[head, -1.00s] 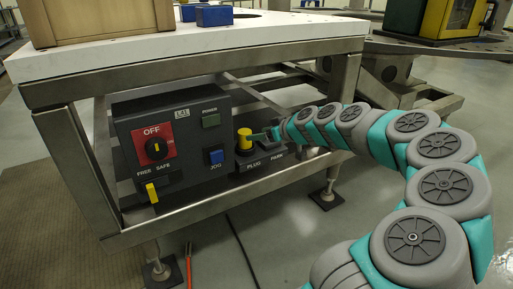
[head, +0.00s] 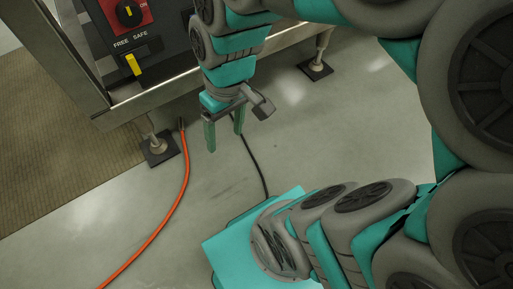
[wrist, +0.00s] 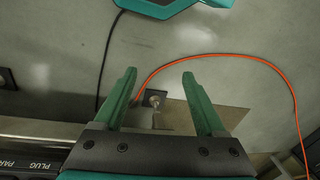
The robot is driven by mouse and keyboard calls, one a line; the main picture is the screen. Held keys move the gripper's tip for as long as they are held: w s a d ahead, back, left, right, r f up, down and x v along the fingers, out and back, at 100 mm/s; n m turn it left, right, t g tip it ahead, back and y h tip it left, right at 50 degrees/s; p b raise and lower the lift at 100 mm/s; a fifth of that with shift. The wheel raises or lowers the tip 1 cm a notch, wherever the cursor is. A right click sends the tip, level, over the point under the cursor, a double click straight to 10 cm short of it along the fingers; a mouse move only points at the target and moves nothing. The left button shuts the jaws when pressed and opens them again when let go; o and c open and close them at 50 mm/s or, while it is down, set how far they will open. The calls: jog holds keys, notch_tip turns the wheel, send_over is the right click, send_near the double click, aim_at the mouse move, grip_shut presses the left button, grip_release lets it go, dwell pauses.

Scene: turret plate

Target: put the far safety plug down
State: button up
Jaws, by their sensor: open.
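My gripper (head: 224,135) hangs over the floor in front of the control box (head: 164,35), its two green fingers apart and pointing down. In the wrist view the fingers (wrist: 159,78) are also spread, with nothing between them but floor and a table foot beyond. No safety plug shows in either current view. In the wrist view, only part of the plug station (wrist: 32,164), with its PLUG and PARK lettering, shows at the lower left corner; its sockets are out of sight.
The box carries a red OFF switch (head: 127,14) and a yellow FREE/SAFE handle (head: 133,64). The table's steel frame (head: 175,86) and feet (head: 159,148) stand close behind my gripper.

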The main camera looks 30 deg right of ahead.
jog(key=s+d+f+m+g+h, duration=0.1)
jog(key=s+d+m, duration=0.1)
jog(key=s, duration=0.6)
jog(key=shift+d+g+h, duration=0.3)
jog(key=shift+w+f, duration=0.1)
dwell(1.3)
